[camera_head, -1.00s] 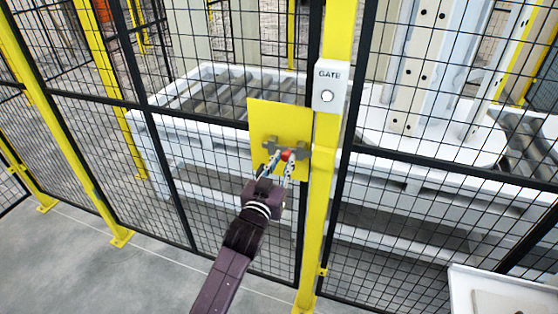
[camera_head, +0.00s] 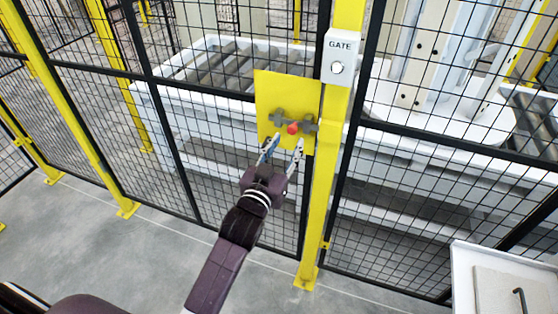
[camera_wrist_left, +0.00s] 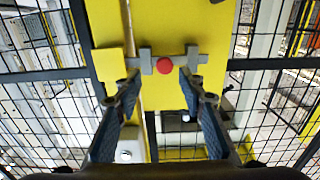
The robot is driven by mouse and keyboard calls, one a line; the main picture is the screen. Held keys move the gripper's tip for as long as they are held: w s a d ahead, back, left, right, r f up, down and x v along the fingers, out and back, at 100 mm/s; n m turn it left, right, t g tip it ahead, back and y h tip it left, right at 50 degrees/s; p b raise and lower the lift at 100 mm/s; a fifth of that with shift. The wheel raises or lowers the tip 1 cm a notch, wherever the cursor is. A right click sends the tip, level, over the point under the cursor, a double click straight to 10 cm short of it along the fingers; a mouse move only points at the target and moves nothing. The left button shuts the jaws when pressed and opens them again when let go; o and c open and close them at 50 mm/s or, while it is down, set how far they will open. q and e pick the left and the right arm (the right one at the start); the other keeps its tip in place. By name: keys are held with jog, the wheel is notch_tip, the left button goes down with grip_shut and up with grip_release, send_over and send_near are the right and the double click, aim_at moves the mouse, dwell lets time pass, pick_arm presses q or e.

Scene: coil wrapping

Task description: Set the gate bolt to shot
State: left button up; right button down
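The gate bolt is a grey bar in grey brackets with a red knob (camera_head: 293,128), on a yellow plate (camera_head: 285,90) beside the yellow gate post (camera_head: 323,190). The knob also shows in the left wrist view (camera_wrist_left: 164,65), with a bracket on each side and a yellow block (camera_wrist_left: 108,64) by the bar's left end. Whether the bar enters this block is unclear. My left gripper (camera_head: 284,148) is open and empty just below and in front of the knob, apart from it. In the wrist view its fingertips (camera_wrist_left: 158,80) straddle the knob's line. My right gripper is not in view.
A white box marked GATE (camera_head: 340,58) is on the post above the plate. Black mesh fence panels run either side, with a white roller conveyor (camera_head: 225,75) behind. A white tray-like surface (camera_head: 462,275) stands at lower right. The grey floor at left is open.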

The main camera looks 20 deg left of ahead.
pick_arm(q)
jog(key=s, duration=0.7)
jog(key=shift+s, duration=0.25)
jog(key=s+d+f+m+g, duration=0.1)
jog(key=s+f+g, duration=0.2)
jog(key=f, duration=1)
jog(key=s+f+g, duration=0.2)
jog(key=s+f, duration=0.2)
jog(key=f, duration=1)
jog(key=s+d+f+m+g, duration=0.1)
jog(key=s+f+g, duration=0.2)
jog(key=f, duration=1)
jog(key=s+a+f+g, duration=0.2)
jog(key=s+f+g, duration=0.1)
jog(key=s+f, duration=0.6)
jog(key=s+a+f+g, duration=0.2)
jog(key=s+f, duration=0.6)
jog(key=s, duration=0.1)
jog(key=s+a+f+g, duration=0.2)
jog(key=s+f, duration=0.1)
jog(key=s, duration=0.6)
jog(key=s+a+f+g+b, duration=0.1)
jog(key=s+f, duration=0.3)
jog(key=s, duration=0.5)
jog(key=shift+s+a+g+y, duration=0.25)
jog(key=shift+a+g+y, duration=0.05)
jog(key=shift+a+g, duration=0.25)
